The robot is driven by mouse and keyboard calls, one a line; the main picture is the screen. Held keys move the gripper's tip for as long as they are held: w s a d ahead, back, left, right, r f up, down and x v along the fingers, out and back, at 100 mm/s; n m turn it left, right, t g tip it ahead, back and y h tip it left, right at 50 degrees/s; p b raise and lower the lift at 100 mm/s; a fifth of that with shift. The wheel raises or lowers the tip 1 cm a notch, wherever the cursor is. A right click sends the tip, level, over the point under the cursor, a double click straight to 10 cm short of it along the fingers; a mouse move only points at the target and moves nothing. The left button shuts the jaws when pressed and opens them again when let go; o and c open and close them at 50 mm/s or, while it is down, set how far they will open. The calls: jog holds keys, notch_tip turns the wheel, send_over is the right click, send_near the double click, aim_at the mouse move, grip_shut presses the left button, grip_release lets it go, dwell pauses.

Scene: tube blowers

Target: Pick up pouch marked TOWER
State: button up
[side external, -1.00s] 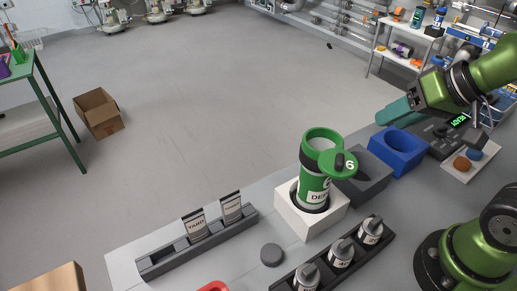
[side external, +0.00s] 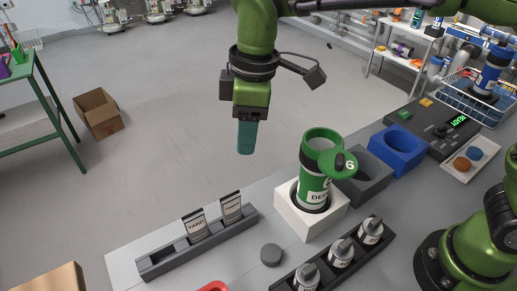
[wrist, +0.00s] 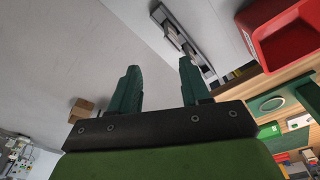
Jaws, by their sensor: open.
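Two small pouches with dark tops stand in a dark slotted rack (side external: 155,265) at the front left of the bench. The left pouch (side external: 195,226) reads YARD. The right pouch (side external: 231,208) has a label too small to read surely. My gripper (side external: 246,145) points down, above and beyond the rack, clear of both pouches. In the wrist view my gripper (wrist: 160,82) has its two green fingers apart with nothing between them. The rack (wrist: 163,14) shows ahead of the fingers there, with the pouches hard to make out.
A green canister (side external: 316,190) with an open lid stands in a white block (side external: 291,211). Several capped grey containers stand in a dark curved holder (side external: 384,246). A grey puck (side external: 271,255) lies near the rack. A blue holder (side external: 398,150) stands farther right. A red bin (wrist: 275,45) shows in the wrist view.

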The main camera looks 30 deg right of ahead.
jog(key=w+a+n, duration=0.1)
jog(key=a+n, duration=0.3)
jog(key=a, duration=0.1)
jog(key=n+h, duration=0.1)
jog(key=n, duration=0.1)
send_over(230, 197)
jog(key=shift+g, duration=0.4)
jog(key=f, duration=0.9)
jog(key=shift+w, duration=0.3)
jog(key=shift+s+f, duration=0.15)
jog(key=shift+f, duration=1.25)
jog(key=shift+s+f, duration=0.1)
jog(key=shift+f, duration=1.3)
grip_shut()
